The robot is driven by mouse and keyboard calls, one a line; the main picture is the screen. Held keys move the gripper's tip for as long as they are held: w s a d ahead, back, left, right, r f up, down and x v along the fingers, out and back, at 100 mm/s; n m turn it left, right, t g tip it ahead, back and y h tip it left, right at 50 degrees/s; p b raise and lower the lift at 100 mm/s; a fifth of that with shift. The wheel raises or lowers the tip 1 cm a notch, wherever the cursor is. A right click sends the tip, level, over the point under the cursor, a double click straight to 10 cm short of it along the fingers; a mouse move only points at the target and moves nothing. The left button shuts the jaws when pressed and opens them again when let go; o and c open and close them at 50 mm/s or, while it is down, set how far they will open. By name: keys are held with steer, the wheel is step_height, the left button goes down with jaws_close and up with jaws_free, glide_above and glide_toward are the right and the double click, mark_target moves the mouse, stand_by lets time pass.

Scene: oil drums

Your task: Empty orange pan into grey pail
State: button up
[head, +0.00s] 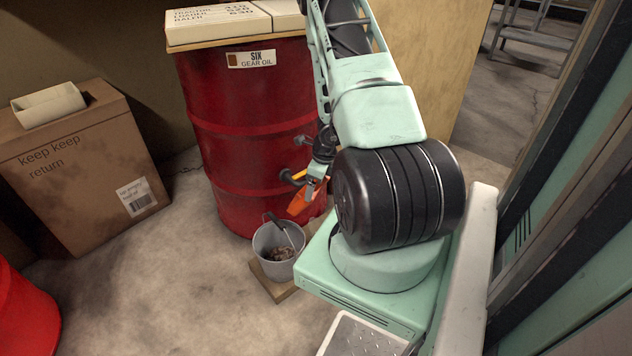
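The orange pan (303,202) is beside the red drum, above and slightly right of the grey pail. It appears tilted, with its low end toward the pail; its inside cannot be seen clearly. My gripper (317,172) is at the pan's upper end, partly hidden by my arm, and its fingers are too small to make out. The grey pail (262,240) stands upright on a small wooden board (274,288). Brownish lumps (279,254) lie in it, and a dark-handled tool (279,222) leans inside against the rim.
A red drum (225,120) labelled gear oil stands behind the pail, with taps (292,176) sticking out on its right side. A cardboard box (80,170) with a cream tray (48,104) stands left. Another red drum (22,315) is at lower left. Floor between is clear.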

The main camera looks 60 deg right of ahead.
steer(key=shift+w+r+g+p, duration=0.4)
steer(key=shift+w+p, duration=0.1)
steer(key=shift+p, duration=1.65)
steer(key=shift+w+a+r+g+p, duration=0.15)
steer(key=shift+w+r+g+p, duration=0.3)
steer(key=shift+p, duration=3)
steer(key=shift+w+a+r+g+p, duration=0.15)
steer(key=shift+w+g+p, duration=0.5)
steer(key=shift+p, duration=2.75)
steer(key=shift+w+h+b, duration=0.3)
steer(key=shift+w, duration=0.2)
steer(key=shift+w+a+r+g, duration=0.1)
steer(key=shift+w+r+g, duration=0.15)
steer(key=shift+g, duration=0.25)
